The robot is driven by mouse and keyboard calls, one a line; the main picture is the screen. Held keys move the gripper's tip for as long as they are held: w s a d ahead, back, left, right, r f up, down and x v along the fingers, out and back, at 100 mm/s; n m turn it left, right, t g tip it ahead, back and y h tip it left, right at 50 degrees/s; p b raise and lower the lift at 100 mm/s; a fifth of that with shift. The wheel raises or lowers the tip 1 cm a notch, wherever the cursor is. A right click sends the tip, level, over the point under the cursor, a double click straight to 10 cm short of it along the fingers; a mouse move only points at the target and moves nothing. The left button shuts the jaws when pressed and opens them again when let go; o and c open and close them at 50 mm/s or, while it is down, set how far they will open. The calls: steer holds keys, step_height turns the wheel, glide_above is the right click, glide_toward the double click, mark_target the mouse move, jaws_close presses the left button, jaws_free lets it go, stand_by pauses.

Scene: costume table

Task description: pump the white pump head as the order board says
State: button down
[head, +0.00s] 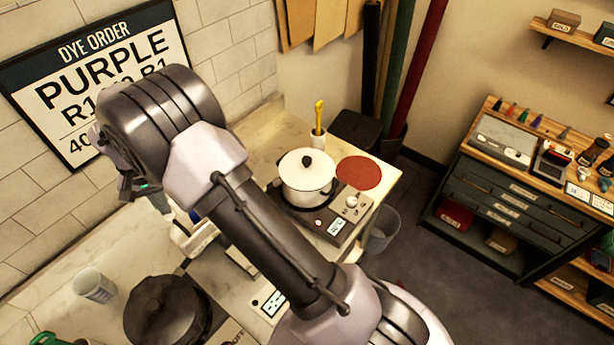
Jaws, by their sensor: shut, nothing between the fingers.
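The order board (60,128) on the left wall reads "DYE ORDER", "PURPLE", then a line starting "R1" and ending in what looks like "B1". My arm covers part of that line and most of the line below, which starts "40". My gripper (160,203) shows partly at the left, behind my wrist, pointing down over the counter; its fingers are shut and empty. White bottle-like parts (190,238) stand just below and right of it, largely hidden by my arm. I cannot make out the white pump head or whether my gripper touches it.
A white lidded pot (306,180) sits on a burner at the counter's right, beside a red round mat (359,173). A dark pot (166,312) and a clear cup (94,286) stand front left. A grey bin (383,230) stands on the floor; a drawer cabinet (515,208) is at right.

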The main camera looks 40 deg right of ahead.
mark_target(170, 216)
steer(key=shift+f, duration=0.1)
steer(key=shift+f+b, duration=1.25)
steer(key=shift+f, duration=0.25)
steer(key=shift+r, duration=0.1)
steer(key=shift+r+p, duration=1.05)
steer(key=shift+r, duration=0.4)
steer(key=shift+r, duration=0.1)
step_height(170, 216, up, 6)
steer(key=p, duration=0.4)
steer(key=shift+b, duration=0.3)
